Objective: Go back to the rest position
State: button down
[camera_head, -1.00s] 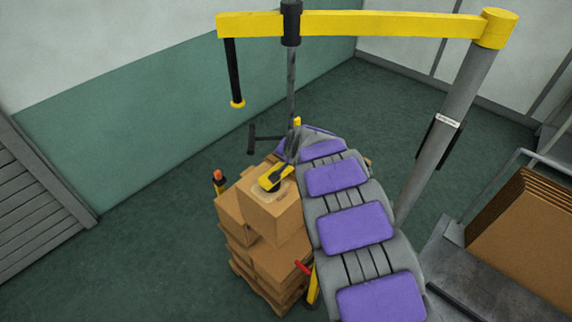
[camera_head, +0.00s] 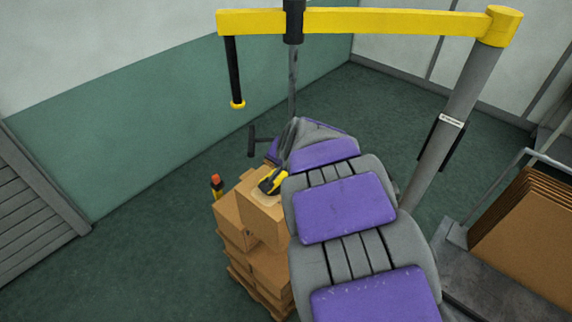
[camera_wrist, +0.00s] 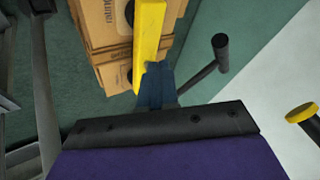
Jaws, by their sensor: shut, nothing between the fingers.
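My gripper (camera_wrist: 155,85) shows in the wrist view as dark blue-grey fingers, shut and empty, beyond the black edge of my wrist. A yellow part crosses just past it, with boxes behind; I cannot tell whether they touch. In the head view my grey and purple arm is folded along the right of the box stack, and the fingers are hidden. A yellow and black tool (camera_head: 272,182) sits on the top box (camera_head: 262,207), partly covered by my arm. A dark handle (camera_head: 252,140) stands left of my arm and also shows in the wrist view (camera_wrist: 220,48).
A yellow overhead beam (camera_head: 380,22) runs from a grey post (camera_head: 453,120) at the right. A black rod (camera_head: 234,72) hangs from its left end. A rack of brown sheets (camera_head: 528,235) stands at the right. Green floor (camera_head: 150,235) is clear at the left.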

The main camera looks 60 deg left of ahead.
jog(key=w+d+r+m+t+h+b, duration=0.1)
jog(key=w+d, duration=0.5)
jog(key=d, duration=0.3)
jog(key=w+d+m+h+b, duration=0.1)
jog(key=w+d, duration=0.6)
jog(key=d, duration=0.1)
jog(key=w+d+m+h+b, duration=0.1)
jog(key=w+d, duration=0.1)
jog(key=d, duration=1)
jog(key=w+d+m+h+b, duration=0.1)
jog(key=w+d+m+h, duration=0.1)
jog(key=d, duration=1)
jog(key=s+d+f+m+g+h+b, duration=0.1)
jog(key=s+d+f+b, duration=0.1)
jog(key=s+d, duration=0.8)
jog(key=s+d+f+m+g+h+b, duration=0.1)
jog(key=s+d+f, duration=0.4)
jog(key=s+d, duration=0.5)
jog(key=d+m+g+b, duration=0.1)
jog(key=d, duration=0.4)
jog(key=shift+s+d, duration=0.15)
jog(key=shift+d, duration=0.15)
